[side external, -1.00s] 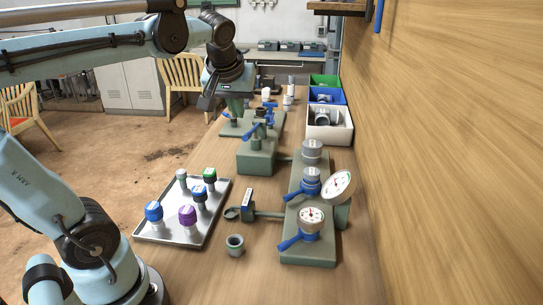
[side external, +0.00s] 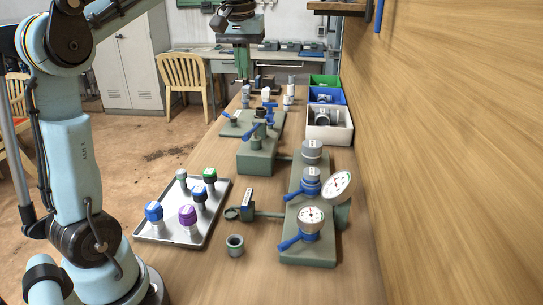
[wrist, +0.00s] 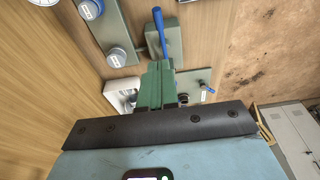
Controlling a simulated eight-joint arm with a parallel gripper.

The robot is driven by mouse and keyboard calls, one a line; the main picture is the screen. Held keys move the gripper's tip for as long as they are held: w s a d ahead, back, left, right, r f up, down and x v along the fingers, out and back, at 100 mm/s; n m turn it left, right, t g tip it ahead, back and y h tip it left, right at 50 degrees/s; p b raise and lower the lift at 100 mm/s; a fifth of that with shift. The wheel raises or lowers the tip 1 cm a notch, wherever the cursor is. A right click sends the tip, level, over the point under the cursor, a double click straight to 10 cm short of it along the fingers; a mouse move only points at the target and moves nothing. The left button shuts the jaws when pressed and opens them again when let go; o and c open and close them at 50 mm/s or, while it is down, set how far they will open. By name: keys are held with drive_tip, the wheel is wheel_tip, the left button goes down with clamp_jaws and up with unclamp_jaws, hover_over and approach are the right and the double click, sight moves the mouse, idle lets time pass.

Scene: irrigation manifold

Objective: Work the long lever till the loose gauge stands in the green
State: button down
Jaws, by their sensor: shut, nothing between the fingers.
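My gripper (side external: 243,68) is shut and empty, raised over the far part of the bench. In the wrist view its green fingers (wrist: 157,85) point at a green block (wrist: 160,45) with a long blue lever (wrist: 160,30). That lever and block seem to be the blue lever (side external: 252,131) on the green block (side external: 257,160) in the side view, apart from my gripper. A large white gauge (side external: 338,186) leans at the right of the manifold (side external: 307,255). A smaller gauge (side external: 311,217) sits at its near end. Their readings are too small to tell.
A metal tray (side external: 207,229) holds several capped fittings at the left. A loose grey cup (side external: 235,245) stands near the front. White (side external: 330,133), blue (side external: 326,97) and green (side external: 322,80) bins line the wall. A board (side external: 240,122) with small valves lies beyond the block.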

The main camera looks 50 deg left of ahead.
drive_tip(key=shift+f, duration=0.1)
idle(0.3)
hover_over(246, 141)
drive_tip(key=w+a, duration=0.2)
wheel_tip(246, 141, down, 12)
drive_tip(key=shift+s+f, duration=0.1)
drive_tip(key=shift+s, duration=0.05)
drive_tip(key=shift+s+d+f, duration=0.15)
drive_tip(key=shift+d+f, duration=0.05)
drive_tip(key=shift+f, duration=0.5)
drive_tip(key=f, duration=0.1)
drive_tip(key=d+f+t+y, duration=0.1)
drive_tip(key=f, duration=0.1)
drive_tip(key=s+f+t+y, duration=0.1)
drive_tip(key=f, duration=0.1)
drive_tip(key=shift+s+d+f, duration=0.1)
drive_tip(key=shift+d+f, duration=0.05)
drive_tip(key=shift+f, duration=0.05)
drive_tip(key=shift+s+f+t+y, duration=0.1)
drive_tip(key=shift+f+t+y, duration=0.3)
drive_tip(key=shift+f, duration=0.4)
drive_tip(key=shift+r, duration=0.1)
